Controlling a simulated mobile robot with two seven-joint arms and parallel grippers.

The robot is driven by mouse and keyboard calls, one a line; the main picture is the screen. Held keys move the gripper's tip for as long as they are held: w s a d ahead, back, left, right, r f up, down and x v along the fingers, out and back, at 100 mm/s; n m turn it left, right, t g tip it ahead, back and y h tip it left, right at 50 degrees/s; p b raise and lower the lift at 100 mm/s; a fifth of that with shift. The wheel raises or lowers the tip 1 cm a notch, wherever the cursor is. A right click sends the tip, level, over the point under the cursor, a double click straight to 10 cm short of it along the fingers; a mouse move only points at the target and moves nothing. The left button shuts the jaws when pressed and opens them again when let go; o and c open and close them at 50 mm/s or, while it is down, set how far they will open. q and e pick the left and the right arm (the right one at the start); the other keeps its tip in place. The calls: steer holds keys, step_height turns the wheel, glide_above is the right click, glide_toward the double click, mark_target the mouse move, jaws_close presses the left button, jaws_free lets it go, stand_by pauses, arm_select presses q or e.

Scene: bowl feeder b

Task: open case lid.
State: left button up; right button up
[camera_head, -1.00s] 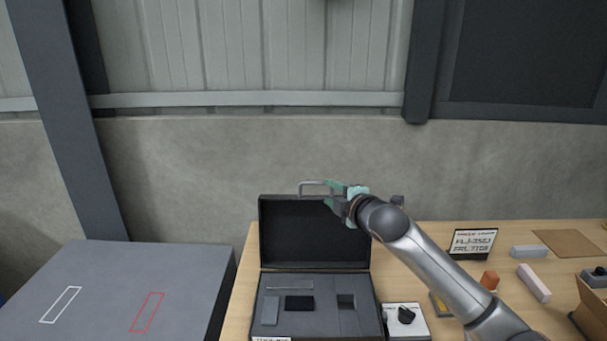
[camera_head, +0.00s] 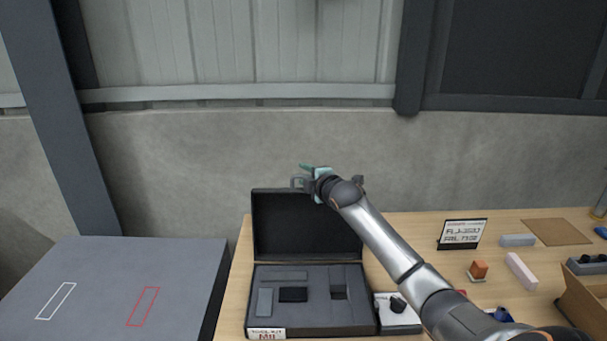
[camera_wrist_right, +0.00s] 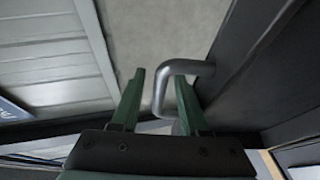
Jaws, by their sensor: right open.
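The dark case stands on the wooden table with its lid (camera_head: 306,226) raised upright. Its grey foam tray (camera_head: 313,313) lies exposed below. A grey metal handle (camera_head: 297,183) sits at the lid's top edge. My right gripper (camera_head: 304,173) is open at this handle, above the lid. In the right wrist view the bent handle (camera_wrist_right: 180,68) reaches between the two green fingers of the gripper (camera_wrist_right: 160,85). I cannot tell if a finger touches it. My left gripper is out of view.
A white block with a black knob (camera_head: 398,306) stands right of the case. A label stand (camera_head: 461,233), an orange piece (camera_head: 479,268) and a pink bar (camera_head: 521,270) lie farther right. A grey platform (camera_head: 100,290) with white and red outlines stands left.

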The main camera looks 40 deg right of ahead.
steer(key=shift+w+d+f, duration=0.1)
steer(key=shift+w+f, duration=0.05)
steer(key=shift+w, duration=0.35)
steer(key=shift+c, duration=0.2)
jaws_close()
stand_by(1.1)
